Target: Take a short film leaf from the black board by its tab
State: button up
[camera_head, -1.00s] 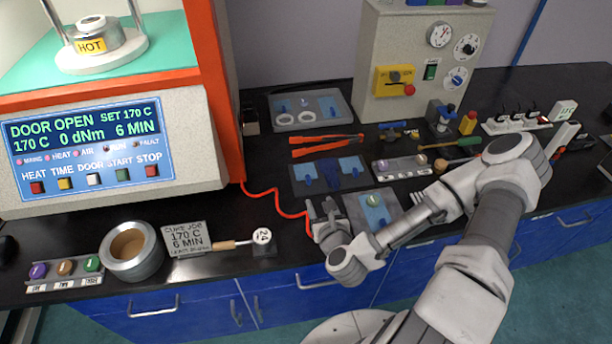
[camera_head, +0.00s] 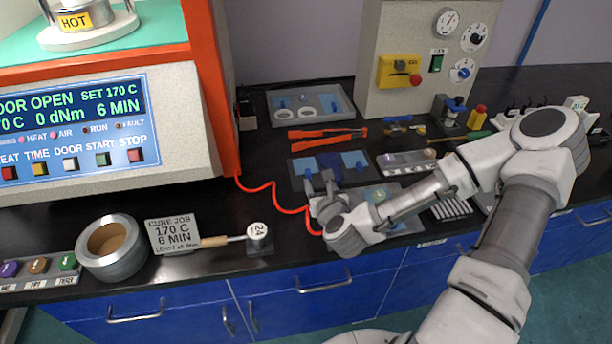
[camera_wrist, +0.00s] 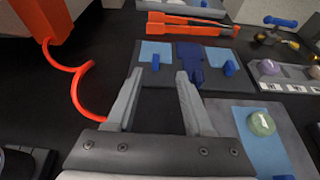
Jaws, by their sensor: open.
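The black board (camera_wrist: 212,84) lies flat on the dark bench, ahead of my gripper in the wrist view. Two short light-blue film leaves lie on it: a left leaf (camera_wrist: 152,49) with a small blue tab (camera_wrist: 156,62), and a right leaf (camera_wrist: 218,55) with a blue tab (camera_wrist: 231,68). A dark blue piece (camera_wrist: 190,62) lies between them. In the head view the left leaf (camera_head: 301,165) and right leaf (camera_head: 354,160) also show. My gripper (camera_head: 318,180) is open and empty, at the board's near edge. In the wrist view my fingertips (camera_wrist: 159,73) point toward the left leaf's tab.
A grey plate with a larger blue sheet and a green knob (camera_wrist: 262,124) lies close on the right. A red cable (camera_wrist: 75,75) curves on the left. Red-handled tongs (camera_head: 328,134) and a grey tray (camera_head: 345,108) lie behind the board. Bare bench lies left of it.

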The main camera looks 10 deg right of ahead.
aim_at(308, 171)
jog(key=shift+a+f+b, duration=0.25)
jog(key=shift+f+b, duration=0.3)
jog(key=shift+b, duration=1.8)
jog(key=shift+w+a+f+b, duration=0.1)
jog(key=shift+b, duration=0.3)
jog(key=x, duration=0.3)
jog(key=b+x, duration=0.1)
jog(key=x, duration=0.5)
jog(key=shift+w, duration=0.45)
jog(key=shift+c, duration=0.3)
grip_shut()
